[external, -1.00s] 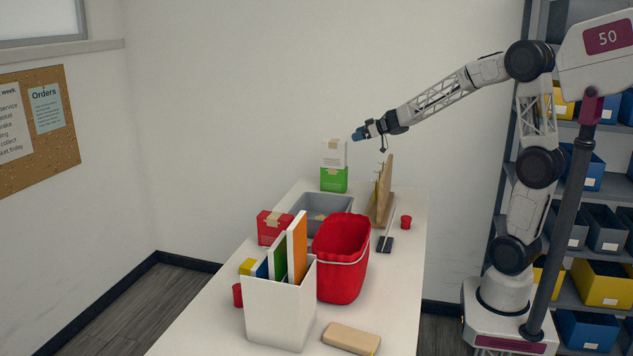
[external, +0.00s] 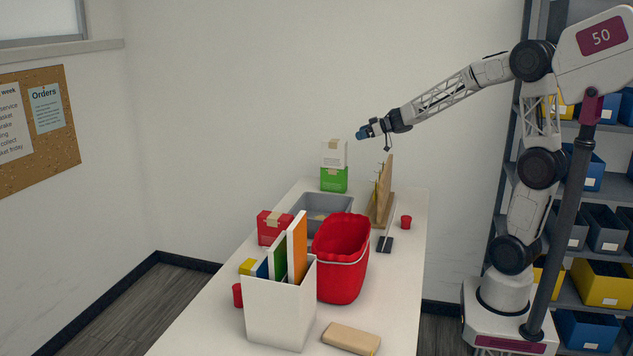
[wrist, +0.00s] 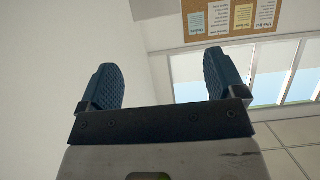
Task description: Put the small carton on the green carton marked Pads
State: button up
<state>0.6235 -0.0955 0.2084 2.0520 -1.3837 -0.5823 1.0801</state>
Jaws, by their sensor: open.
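A small white carton (external: 334,153) sits on top of the green carton (external: 334,180) at the far end of the table in the external view. It looks upright, and the two are touching. The writing on the green carton is too small to read. My gripper (external: 362,133) is up and a little to the right of the white carton, apart from it. In the wrist view my gripper (wrist: 165,82) has its two blue fingers spread with nothing between them. Neither carton shows in the wrist view.
A wooden board with hooks (external: 384,190) stands just right of the cartons. A grey bin (external: 346,205), a red carton (external: 272,226), a red bucket (external: 341,285) and a white file holder (external: 280,312) fill the table nearer the camera. The air around my gripper is clear.

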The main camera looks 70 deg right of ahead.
jog(key=s+a+r+m+g+h, duration=0.25)
jog(key=s+a+h, duration=0.4)
jog(key=a, duration=0.65)
jog(key=s+a+f+n+g+y, duration=0.1)
jog(key=s+a+f+g+y, duration=0.2)
jog(key=s+a, duration=0.7)
jog(key=s+a+f+n+g+y, duration=0.1)
jog(key=s+a+f+g+y, duration=0.2)
jog(key=s+a, duration=0.8)
jog(key=s+f+g, duration=0.2)
jog(key=s+f, duration=0.2)
jog(key=s, duration=0.4)
jog(key=shift+a, duration=0.3)
